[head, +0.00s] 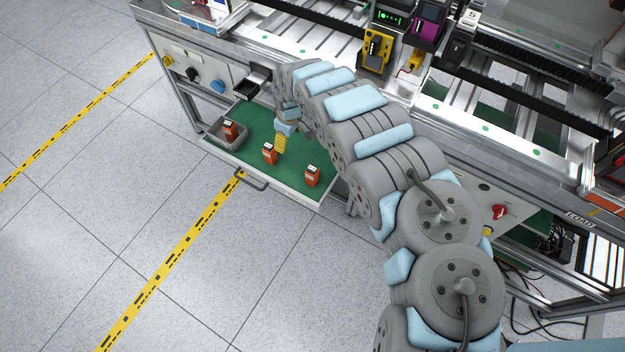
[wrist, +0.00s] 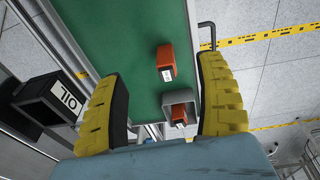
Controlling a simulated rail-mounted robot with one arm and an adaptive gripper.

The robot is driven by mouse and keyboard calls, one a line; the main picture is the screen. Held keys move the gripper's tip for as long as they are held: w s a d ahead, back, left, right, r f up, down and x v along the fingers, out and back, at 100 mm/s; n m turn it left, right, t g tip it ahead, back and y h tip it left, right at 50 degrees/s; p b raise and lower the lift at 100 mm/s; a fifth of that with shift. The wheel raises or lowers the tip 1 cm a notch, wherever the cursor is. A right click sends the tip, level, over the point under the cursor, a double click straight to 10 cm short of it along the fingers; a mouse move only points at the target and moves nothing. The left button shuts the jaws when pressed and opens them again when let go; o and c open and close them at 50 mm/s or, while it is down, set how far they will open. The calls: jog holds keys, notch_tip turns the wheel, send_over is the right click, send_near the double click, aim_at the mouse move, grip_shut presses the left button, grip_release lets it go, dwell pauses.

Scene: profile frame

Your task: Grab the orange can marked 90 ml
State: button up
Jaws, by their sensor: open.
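Several small orange cans with white labels stand in an open green-lined drawer (head: 240,155). In the head view one is in a grey bin at the left (head: 229,130), one is in the middle (head: 269,153), and one is at the right (head: 312,177). The label markings are too small to read, so I cannot tell which is 90 ml. My gripper (head: 280,144) is open and empty, its yellow fingers just right of the middle can. In the wrist view one can (wrist: 167,62) shows between the fingers, another (wrist: 180,113) in the bin.
A handle (head: 252,181) sticks out in front. A black box marked OIL (wrist: 50,96) is beside the drawer. The workbench frame is behind; green surface between the cans is clear.

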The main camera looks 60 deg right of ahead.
jog(key=g, duration=0.2)
send_over(310, 168)
jog(key=shift+y, duration=0.4)
notch_tip(310, 168, down, 11)
jog(key=b, duration=0.4)
jog(key=shift+d, duration=0.1)
jog(key=shift+s+d+f+b, duration=0.1)
jog(key=shift+s+f+b, duration=0.1)
jog(key=shift+f+b, duration=1.1)
jog(key=shift+s+f+b, duration=0.15)
jog(key=shift+f+b, duration=0.3)
jog(key=shift+f, duration=1.55)
jog(key=shift+r, duration=0.1)
grip_shut()
